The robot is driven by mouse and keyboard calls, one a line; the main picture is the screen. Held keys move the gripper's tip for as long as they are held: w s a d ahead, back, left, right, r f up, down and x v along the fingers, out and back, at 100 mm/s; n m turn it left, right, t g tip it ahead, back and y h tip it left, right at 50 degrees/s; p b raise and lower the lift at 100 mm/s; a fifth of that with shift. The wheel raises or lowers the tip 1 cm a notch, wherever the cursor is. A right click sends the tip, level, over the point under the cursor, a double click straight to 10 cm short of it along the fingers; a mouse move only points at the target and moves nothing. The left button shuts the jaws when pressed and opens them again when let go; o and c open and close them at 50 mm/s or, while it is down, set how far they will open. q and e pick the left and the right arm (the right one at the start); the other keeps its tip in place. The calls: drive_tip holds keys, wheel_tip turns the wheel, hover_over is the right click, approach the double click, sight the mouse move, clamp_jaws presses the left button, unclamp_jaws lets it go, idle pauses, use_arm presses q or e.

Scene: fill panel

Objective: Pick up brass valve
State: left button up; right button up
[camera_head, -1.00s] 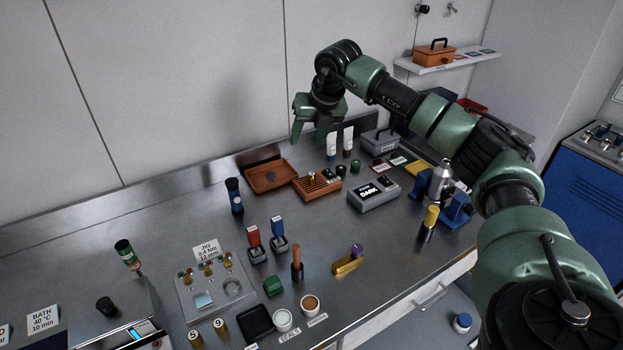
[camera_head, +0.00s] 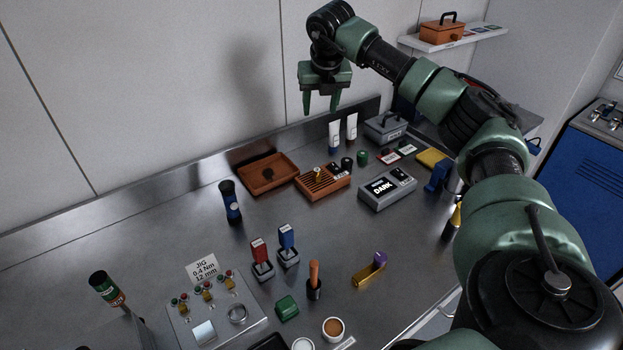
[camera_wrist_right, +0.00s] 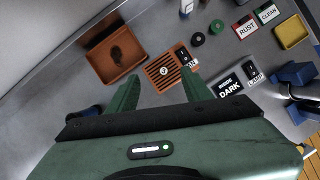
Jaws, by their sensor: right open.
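In the right wrist view the brass fitting (camera_wrist_right: 164,71) shows on the rack (camera_wrist_right: 157,83), framed between my fingers. My right gripper (camera_head: 320,104) is open and empty, its fingers pointing down, well above the bench near the back wall. It also shows in the right wrist view (camera_wrist_right: 160,88). My left gripper is not in view.
An orange tray (camera_head: 290,181) lies left of the rack. A grey DARK box (camera_head: 387,204) is to its right, and two white tubes (camera_head: 352,130) stand behind. A dark blue cylinder (camera_head: 233,218) stands to the left.

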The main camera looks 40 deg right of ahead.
wheel_tip(320, 180, down, 5)
drive_tip(key=b, duration=1.6)
hover_over(317, 170)
drive_tip(key=s+a, duration=0.2)
wheel_tip(317, 170, down, 12)
drive_tip(key=x, duration=0.2)
drive_tip(key=p+x, duration=0.1)
drive_tip(key=x, duration=0.4)
drive_tip(key=shift+s+d+f+p, duration=0.1)
drive_tip(key=shift+d+p, duration=0.3)
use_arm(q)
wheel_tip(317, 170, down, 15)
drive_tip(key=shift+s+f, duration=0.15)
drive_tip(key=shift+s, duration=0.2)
use_arm(e)
drive_tip(key=shift+c, duration=0.3)
clamp_jaws()
